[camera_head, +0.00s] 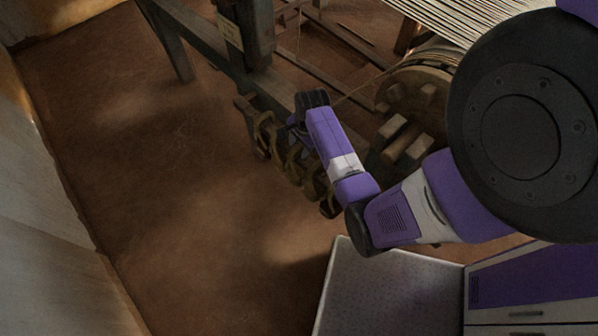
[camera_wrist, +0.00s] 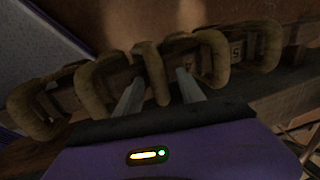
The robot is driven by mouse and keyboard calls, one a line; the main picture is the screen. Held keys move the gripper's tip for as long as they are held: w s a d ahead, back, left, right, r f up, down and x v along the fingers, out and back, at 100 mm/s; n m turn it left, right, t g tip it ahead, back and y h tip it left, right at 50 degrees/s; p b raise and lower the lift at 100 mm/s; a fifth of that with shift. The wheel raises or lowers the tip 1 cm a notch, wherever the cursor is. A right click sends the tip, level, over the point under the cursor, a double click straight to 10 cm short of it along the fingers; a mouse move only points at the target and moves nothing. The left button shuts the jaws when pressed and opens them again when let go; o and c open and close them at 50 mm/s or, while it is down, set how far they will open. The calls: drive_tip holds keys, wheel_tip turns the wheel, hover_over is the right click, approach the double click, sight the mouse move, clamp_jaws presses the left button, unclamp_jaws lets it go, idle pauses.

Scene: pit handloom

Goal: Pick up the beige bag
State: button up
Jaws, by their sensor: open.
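I cannot make out a beige bag for certain. My gripper (camera_head: 313,102) is over the far end of a row of brown loops (camera_head: 266,135) at the loom's side. In the wrist view my gripper (camera_wrist: 160,92) is open, its two grey fingers apart, with a strand of one thick brown loop (camera_wrist: 152,72) showing between them. Dark brown surfaces with faint lettering (camera_wrist: 237,50) show behind the loops.
The wooden loom frame (camera_head: 180,45) stands behind and left of my gripper. A round toothed wooden beam end (camera_head: 410,95) is close on the right, with pale warp threads (camera_head: 445,20) above. Bare brown floor (camera_head: 150,170) lies open to the left, up to a pale wall (camera_head: 35,200).

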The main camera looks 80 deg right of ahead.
clamp_jaws()
idle(1.4)
drive_tip(key=shift+d+r, duration=0.1)
drive_tip(key=shift+r, duration=0.05)
